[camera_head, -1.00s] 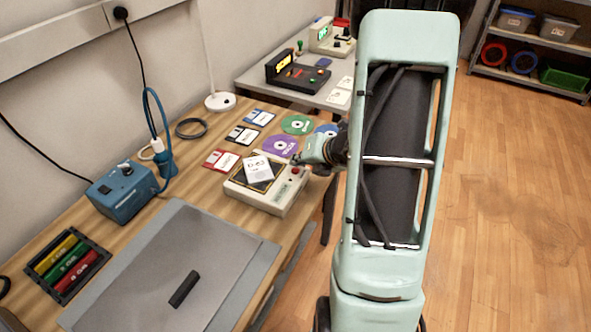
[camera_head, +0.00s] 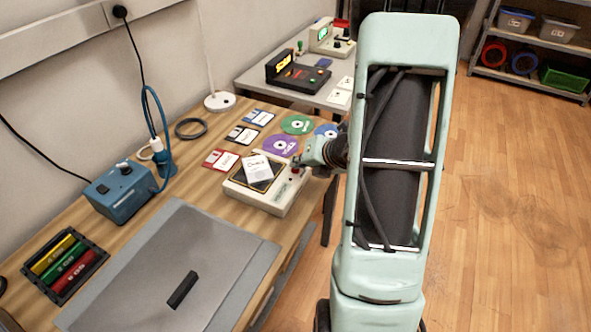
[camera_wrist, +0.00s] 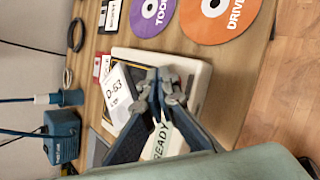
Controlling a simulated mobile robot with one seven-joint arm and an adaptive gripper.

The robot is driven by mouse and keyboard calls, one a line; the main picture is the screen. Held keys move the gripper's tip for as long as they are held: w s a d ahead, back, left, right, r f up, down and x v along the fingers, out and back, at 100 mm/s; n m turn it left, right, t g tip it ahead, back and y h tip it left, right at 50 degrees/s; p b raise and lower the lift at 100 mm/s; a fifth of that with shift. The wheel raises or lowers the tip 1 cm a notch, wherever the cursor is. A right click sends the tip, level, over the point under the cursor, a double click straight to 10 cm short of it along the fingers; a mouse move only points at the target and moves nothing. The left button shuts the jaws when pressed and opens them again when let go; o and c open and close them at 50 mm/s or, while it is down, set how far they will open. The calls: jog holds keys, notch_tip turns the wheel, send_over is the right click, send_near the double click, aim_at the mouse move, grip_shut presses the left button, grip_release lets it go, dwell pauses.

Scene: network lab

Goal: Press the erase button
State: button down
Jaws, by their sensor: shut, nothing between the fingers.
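The cream eraser box (camera_head: 270,206) stands on the wooden bench, with a dark pad on top and a white labelled cartridge (camera_head: 256,169) lying on that pad. A red button (camera_head: 295,171) shows at the box's right side in the head view, close to the fingertips. My gripper (camera_head: 298,161) is shut and empty over that end of the box. I cannot tell whether the fingertips touch the button.
Floppy disks (camera_head: 242,135) and coloured discs (camera_head: 281,145) lie behind the box. A blue power unit (camera_head: 122,192) with a cable, a grey mat (camera_head: 150,265) and a rack of coloured cartridges (camera_head: 65,264) are to the left. The floor at right is clear.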

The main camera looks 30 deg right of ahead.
aim_at(298, 171)
jog(key=shift+f+b, duration=0.3)
jog(key=shift+f, duration=0.05)
jog(key=shift+r, duration=0.1)
dwell(0.4)
jog(key=shift+r+p, duration=0.75)
notch_tip(298, 171, up, 5)
jog(key=p, duration=0.4)
jog(key=shift+p, duration=0.3)
dwell(0.4)
